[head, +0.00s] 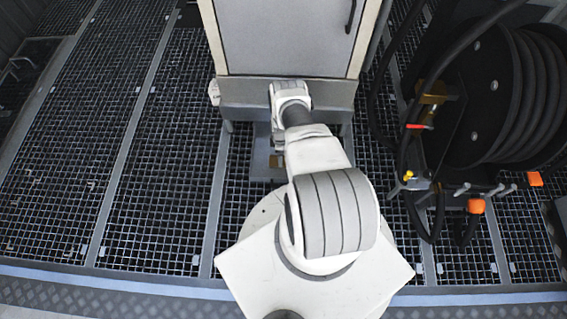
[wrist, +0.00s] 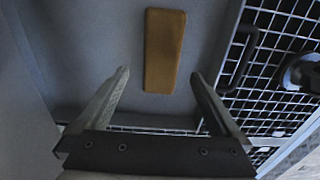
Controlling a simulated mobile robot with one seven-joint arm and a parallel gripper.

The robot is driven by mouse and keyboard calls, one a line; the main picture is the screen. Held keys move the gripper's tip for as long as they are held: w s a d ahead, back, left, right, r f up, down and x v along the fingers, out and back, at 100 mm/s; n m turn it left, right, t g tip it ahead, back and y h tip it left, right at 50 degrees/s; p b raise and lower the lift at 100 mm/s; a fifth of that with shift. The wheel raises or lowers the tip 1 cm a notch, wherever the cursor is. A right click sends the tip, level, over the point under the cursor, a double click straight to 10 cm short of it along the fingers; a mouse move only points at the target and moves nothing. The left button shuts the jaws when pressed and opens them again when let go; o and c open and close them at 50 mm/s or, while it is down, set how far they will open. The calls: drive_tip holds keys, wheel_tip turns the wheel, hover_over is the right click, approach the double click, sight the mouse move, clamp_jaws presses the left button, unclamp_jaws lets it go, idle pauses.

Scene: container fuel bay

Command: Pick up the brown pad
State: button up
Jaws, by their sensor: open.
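The brown pad (wrist: 164,50) is a long, flat, tan-brown piece in the wrist view. It lies on a grey flat surface (wrist: 95,40), upper middle of the picture. My gripper (wrist: 160,78) is open, with its two fingers spread either side of the pad's near end in the picture. Nothing is between the fingers that I can see held. In the head view my arm reaches forward to the grey cabinet, and my gripper is hidden behind it. A small brown patch (head: 273,161) shows low beneath the cabinet; I cannot tell if it is the pad.
A grey cabinet (head: 285,38) stands ahead of my arm. A black hose reel (head: 500,95) with hanging hoses and orange-tipped parts (head: 476,206) stands at the right. Metal grating floor (head: 150,170) is open to the left. A dark handle (wrist: 240,58) shows at the right in the wrist view.

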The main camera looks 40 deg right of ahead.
sight(273, 159)
wheel_tip(273, 159, down, 4)
drive_tip(key=shift+s+f+b, duration=0.1)
drive_tip(key=shift+f+b, duration=0.1)
drive_tip(key=shift+b, duration=0.9)
drive_tip(key=c, duration=1.4)
drive_tip(key=shift+c, duration=0.2)
drive_tip(key=shift+r, duration=0.15)
